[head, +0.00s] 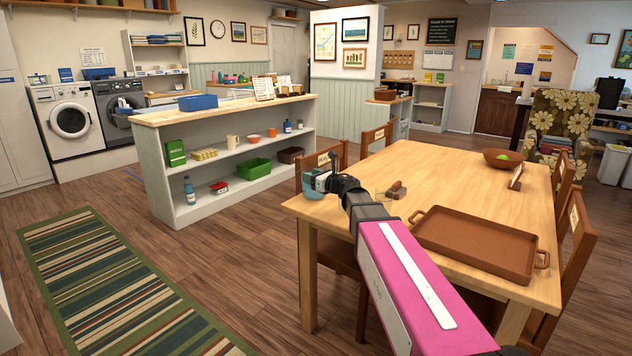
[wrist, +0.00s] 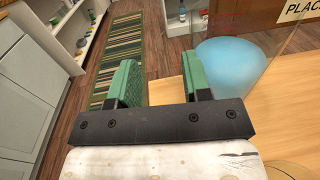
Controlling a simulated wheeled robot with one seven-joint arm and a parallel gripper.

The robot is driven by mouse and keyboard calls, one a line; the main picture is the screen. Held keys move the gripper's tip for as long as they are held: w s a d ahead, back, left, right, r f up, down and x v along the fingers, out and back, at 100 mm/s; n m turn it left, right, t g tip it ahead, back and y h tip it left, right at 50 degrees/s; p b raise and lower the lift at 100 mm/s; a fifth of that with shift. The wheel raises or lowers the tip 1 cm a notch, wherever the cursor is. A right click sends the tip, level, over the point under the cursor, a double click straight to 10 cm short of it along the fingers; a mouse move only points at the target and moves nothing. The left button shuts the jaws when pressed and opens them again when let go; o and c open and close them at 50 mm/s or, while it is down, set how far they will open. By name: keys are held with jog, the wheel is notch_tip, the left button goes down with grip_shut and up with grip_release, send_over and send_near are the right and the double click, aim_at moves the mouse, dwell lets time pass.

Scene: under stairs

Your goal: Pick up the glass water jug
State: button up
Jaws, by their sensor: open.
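The glass water jug (wrist: 232,66) is clear with pale blue water in it. In the wrist view it stands on the wooden table at the upper right, just beyond and to the right of my right finger. My gripper (wrist: 157,82) has green pads spread apart, with nothing between them. The jug is outside the jaws; whether it touches the right finger I cannot tell. In the head view the jug (head: 313,184) is at the table's left end, partly hidden by my gripper (head: 325,170). Its handle is not clear in either view.
The wooden table (head: 400,170) also bears a brown tray (head: 475,240), a bowl (head: 502,158), a small brown object (head: 397,190) and a card stand (head: 515,177). Chairs stand around it. A shelf unit (head: 230,165) stands to the left, with open floor and a striped rug (head: 110,285) before it.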

aim_at(299, 182)
notch_tip(299, 182, down, 4)
jog(key=shift+f, duration=0.15)
jog(key=shift+w+a+f, duration=0.25)
jog(key=shift+w+a, duration=0.35)
jog(key=shift+x, duration=2.95)
grip_shut()
jog(key=shift+s, duration=0.1)
